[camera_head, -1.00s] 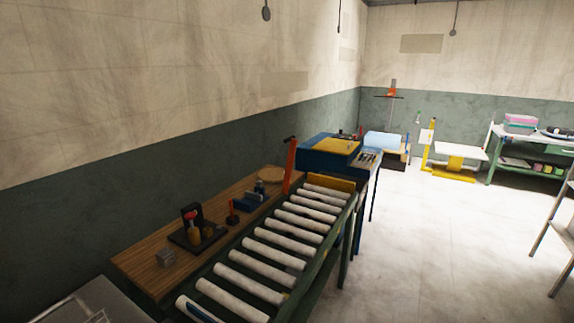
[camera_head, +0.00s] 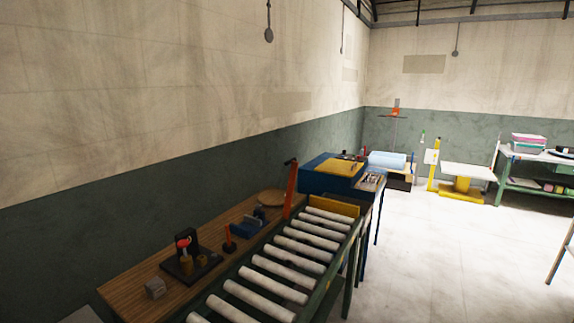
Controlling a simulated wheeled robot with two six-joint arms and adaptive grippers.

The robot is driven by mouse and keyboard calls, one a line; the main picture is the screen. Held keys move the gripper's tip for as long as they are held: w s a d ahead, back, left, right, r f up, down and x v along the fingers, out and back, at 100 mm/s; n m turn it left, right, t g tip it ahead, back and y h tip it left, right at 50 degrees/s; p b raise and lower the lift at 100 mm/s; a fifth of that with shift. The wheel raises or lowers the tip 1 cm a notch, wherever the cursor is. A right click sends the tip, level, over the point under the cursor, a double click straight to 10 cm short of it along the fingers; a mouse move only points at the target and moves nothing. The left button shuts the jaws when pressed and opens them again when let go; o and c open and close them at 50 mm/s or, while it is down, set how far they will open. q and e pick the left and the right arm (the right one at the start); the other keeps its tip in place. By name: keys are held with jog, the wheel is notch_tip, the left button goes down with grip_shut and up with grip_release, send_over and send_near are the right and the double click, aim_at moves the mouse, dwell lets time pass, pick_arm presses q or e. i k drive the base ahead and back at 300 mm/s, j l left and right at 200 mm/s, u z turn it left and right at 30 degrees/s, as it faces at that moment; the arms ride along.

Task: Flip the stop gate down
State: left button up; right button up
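A roller conveyor (camera_head: 268,268) with white rollers and a green frame runs away from me in the lower middle. A yellow plate (camera_head: 334,206) stands upright across its far end, and it looks like the stop gate in a raised position. An orange-red upright lever or post (camera_head: 291,188) stands at the far left corner of the conveyor, beside the plate. I cannot tell whether it is joined to the plate. Neither of my grippers is in view.
A wooden bench (camera_head: 135,290) along the left wall holds a small press (camera_head: 184,260) and a blue block (camera_head: 247,227). A blue machine (camera_head: 325,177) with a yellow top stands beyond the conveyor. The floor (camera_head: 430,265) to the right is clear.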

aim_at(294, 166)
jog(key=i+l+u, duration=0.1)
jog(key=u, duration=0.3)
jog(key=l+u, duration=0.25)
jog(key=u, duration=0.2)
jog(key=i+l+u, duration=0.1)
jog(key=u, duration=0.3)
jog(key=l+u, duration=0.3)
jog(key=l, duration=1.1)
jog(key=l+u, duration=0.3)
jog(key=l, duration=1.1)
jog(key=k, duration=0.05)
